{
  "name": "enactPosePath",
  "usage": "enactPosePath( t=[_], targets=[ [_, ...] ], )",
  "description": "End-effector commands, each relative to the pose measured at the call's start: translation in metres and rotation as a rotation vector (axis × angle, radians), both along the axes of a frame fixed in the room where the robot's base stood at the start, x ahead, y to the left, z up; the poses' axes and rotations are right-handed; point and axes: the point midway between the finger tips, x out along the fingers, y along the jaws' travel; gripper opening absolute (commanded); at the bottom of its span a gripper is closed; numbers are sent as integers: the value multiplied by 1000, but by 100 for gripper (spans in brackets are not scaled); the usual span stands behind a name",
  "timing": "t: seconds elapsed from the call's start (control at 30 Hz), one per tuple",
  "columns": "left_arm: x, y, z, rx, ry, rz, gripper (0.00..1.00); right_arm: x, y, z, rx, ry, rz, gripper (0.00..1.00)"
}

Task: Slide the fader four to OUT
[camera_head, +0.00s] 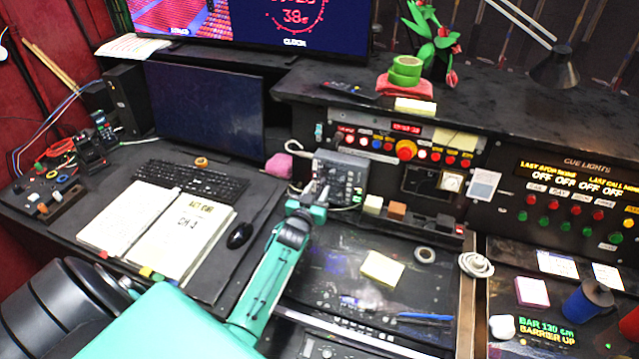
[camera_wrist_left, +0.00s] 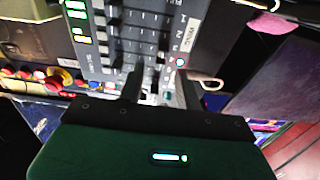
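A small grey box with sliders (camera_head: 341,180) stands at the back of the desk, left of the red-button panel. In the left wrist view its face (camera_wrist_left: 140,38) shows rows of faders, lit green displays and small lettering I cannot read. I cannot tell which fader is number four or where OUT is marked. My left gripper (camera_head: 315,200) is at the box's left front side. In the left wrist view its two dark fingers (camera_wrist_left: 161,92) are apart and reach to the box's edge; whether they touch a fader cap is unclear. My right gripper is out of view.
A pink lump (camera_head: 279,165) and a white hooked cable sit left of the box. Small blocks (camera_head: 397,210) stand to its right. A keyboard (camera_head: 192,180), open notebook (camera_head: 165,225) and mouse (camera_head: 240,235) lie left. A yellow note (camera_head: 382,268) lies on the dark console in front.

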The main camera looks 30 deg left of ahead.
Motion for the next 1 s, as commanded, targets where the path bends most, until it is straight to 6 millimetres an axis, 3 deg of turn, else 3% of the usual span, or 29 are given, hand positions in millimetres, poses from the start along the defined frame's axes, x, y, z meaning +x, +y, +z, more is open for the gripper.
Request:
enactPosePath(
  t=[0.2,0.37,0.57,0.77,1.0],
  targets=[
    [18,5,1,0,1,0,35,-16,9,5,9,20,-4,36],
    [22,5,-1,0,1,0,35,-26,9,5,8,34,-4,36],
    [22,5,-1,0,1,0,35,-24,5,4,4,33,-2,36],
    [22,5,-1,0,1,0,0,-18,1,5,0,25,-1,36],
    [22,3,-1,0,1,0,0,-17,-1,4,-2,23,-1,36]
  ],
)
